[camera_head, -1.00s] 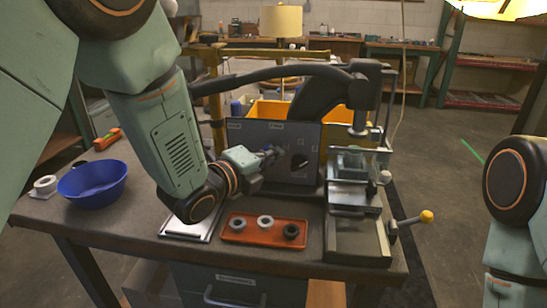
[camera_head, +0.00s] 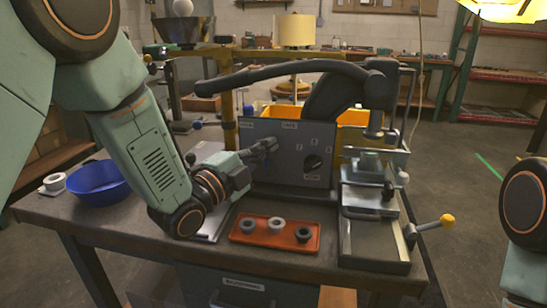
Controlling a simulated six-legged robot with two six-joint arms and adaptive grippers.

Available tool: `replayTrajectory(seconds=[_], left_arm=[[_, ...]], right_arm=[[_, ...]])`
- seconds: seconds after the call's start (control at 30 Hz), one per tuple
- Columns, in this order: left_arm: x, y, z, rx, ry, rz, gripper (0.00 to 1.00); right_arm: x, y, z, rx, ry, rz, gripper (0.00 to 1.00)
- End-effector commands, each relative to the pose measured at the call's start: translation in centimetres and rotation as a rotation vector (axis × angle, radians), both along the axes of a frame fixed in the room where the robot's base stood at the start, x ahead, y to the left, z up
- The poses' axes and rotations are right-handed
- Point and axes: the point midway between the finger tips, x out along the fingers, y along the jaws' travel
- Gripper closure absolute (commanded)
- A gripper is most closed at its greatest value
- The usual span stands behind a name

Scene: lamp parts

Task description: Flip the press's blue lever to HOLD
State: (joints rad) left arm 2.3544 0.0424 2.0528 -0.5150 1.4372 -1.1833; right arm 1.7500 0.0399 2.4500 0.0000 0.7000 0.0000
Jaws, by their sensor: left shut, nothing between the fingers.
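The press (camera_head: 372,92) stands on the bench with its long dark arm reaching left over a grey upright panel (camera_head: 283,178). The panel has two small labels along its top edge, a round black dial and small marks on its right half. My left gripper (camera_head: 269,146) is shut and empty in front of the panel's upper left half, left of the dial. The label wording is too small to read. My right gripper is out of view; only part of my right arm shows at the right edge.
An orange tray (camera_head: 260,239) with three rings lies in front of the panel. A blue bowl (camera_head: 98,184) and a white roll (camera_head: 54,182) are at the left. A yellow-knobbed handle (camera_head: 446,221) sticks out at the right. A yellow bin (camera_head: 353,117) stands behind the panel.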

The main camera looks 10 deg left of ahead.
Motion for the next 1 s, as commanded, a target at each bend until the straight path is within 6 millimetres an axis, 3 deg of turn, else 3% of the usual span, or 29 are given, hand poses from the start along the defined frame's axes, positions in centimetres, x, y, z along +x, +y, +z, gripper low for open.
replayTrajectory(seconds=[0.3, 1.0], left_arm=[[0.0, 1.2, -0.3, -0.217, 0.001, -0.001, 1.0], [0.0, 1.4, -0.4, -0.21, 0.001, 0.0, 1.0]], right_arm=[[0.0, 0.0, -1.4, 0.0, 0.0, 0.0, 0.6], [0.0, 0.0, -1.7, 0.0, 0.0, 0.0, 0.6]])
